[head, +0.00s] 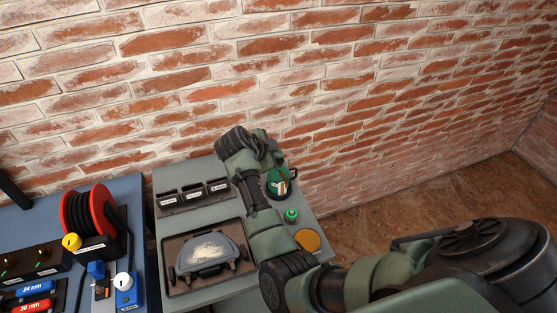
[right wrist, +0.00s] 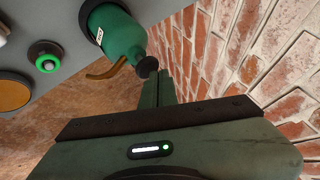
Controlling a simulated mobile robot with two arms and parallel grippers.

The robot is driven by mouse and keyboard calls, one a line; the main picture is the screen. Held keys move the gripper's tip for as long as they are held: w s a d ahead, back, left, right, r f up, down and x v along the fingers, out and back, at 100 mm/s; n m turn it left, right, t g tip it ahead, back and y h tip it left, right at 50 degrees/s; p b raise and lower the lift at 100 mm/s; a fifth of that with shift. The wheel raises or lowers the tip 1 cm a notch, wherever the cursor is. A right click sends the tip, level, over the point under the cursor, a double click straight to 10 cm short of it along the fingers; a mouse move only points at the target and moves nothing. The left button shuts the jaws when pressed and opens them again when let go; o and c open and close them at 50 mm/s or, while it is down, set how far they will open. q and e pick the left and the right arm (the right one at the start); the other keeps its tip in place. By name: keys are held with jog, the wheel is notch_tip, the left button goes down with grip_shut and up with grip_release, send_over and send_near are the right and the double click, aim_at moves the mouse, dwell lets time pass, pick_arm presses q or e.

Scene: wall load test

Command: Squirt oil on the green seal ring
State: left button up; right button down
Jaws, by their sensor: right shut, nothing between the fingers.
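The green oil bottle (head: 279,182) stands near the back right of the grey bench, with a white label. In the right wrist view the bottle (right wrist: 117,35) shows a black knob and a bent copper-coloured spout (right wrist: 107,70). The green seal ring (head: 291,215) sits in front of the bottle; it also shows in the right wrist view (right wrist: 45,64) around a pale-topped fitting. My right gripper's fingers (right wrist: 158,88) are shut and empty beside the bottle's knob; I cannot tell whether they touch it. My left gripper is not seen.
An orange disc (head: 308,240) lies in front of the ring. A dark tray (head: 172,286) holding a grey part and a row of small black bins (head: 168,202) stand to the left. A red reel (head: 103,207) is on the blue bench. The brick wall (head: 400,110) is close behind.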

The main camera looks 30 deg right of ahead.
jog(key=shift+f+b, duration=0.7)
jog(key=shift+f, duration=0.2)
dwell(0.5)
jog(key=shift+r, duration=0.1)
jog(key=shift+r+p, duration=0.95)
jog(key=shift+r, duration=0.4)
jog(key=shift+r+p, duration=1.7)
jog(key=shift+r, duration=0.85)
